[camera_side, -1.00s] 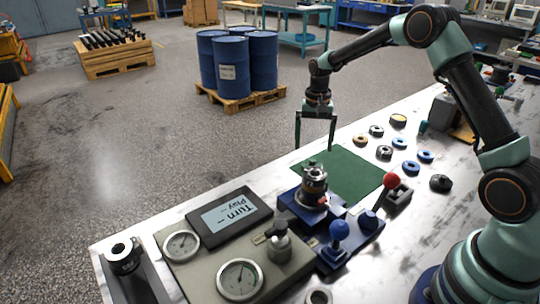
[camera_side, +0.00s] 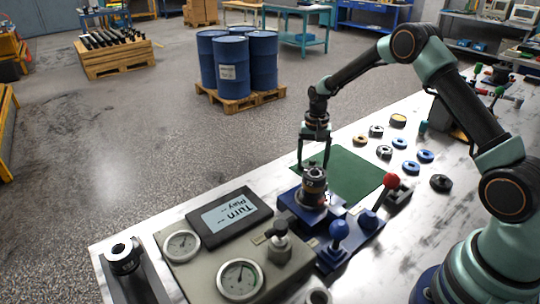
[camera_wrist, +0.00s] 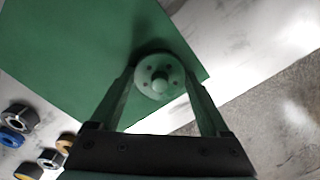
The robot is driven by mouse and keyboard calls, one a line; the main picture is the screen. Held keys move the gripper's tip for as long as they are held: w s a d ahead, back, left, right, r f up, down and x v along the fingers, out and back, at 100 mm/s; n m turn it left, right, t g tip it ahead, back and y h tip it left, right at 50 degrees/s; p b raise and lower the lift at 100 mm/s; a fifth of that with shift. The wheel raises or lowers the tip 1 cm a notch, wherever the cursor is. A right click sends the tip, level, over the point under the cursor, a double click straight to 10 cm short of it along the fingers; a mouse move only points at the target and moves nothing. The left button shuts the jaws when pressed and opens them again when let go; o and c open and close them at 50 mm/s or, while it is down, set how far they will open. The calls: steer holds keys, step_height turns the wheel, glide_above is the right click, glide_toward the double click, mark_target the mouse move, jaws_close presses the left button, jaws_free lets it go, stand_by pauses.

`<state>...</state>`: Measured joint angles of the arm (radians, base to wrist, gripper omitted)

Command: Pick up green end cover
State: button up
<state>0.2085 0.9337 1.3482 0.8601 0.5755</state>
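The green end cover (camera_wrist: 159,77), a round flanged disc with small holes and a central boss, shows in the wrist view on the green mat (camera_wrist: 75,45), near the mat's edge. My gripper (camera_wrist: 161,72) has its two fingers apart, one on each side of the cover. I cannot tell whether the fingertips touch it. In the side view my gripper (camera_side: 314,166) points down at the mat's far left corner, behind the motor body (camera_side: 314,183). The cover cannot be made out there.
The motor body stands on a blue fixture (camera_side: 305,211) close in front of my gripper. A red-knobbed lever (camera_side: 391,180) and a blue-knobbed lever (camera_side: 339,230) rise nearby. Several rings (camera_side: 384,152) lie right of the mat, whose middle is clear.

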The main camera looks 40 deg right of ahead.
mark_target(312, 160)
steer(key=c, duration=0.9)
steer(key=shift+r, duration=0.1)
step_height(312, 160, up, 20)
steer(key=shift+f, duration=0.1)
steer(key=shift+r, duration=0.2)
steer(key=shift+r, duration=0.65)
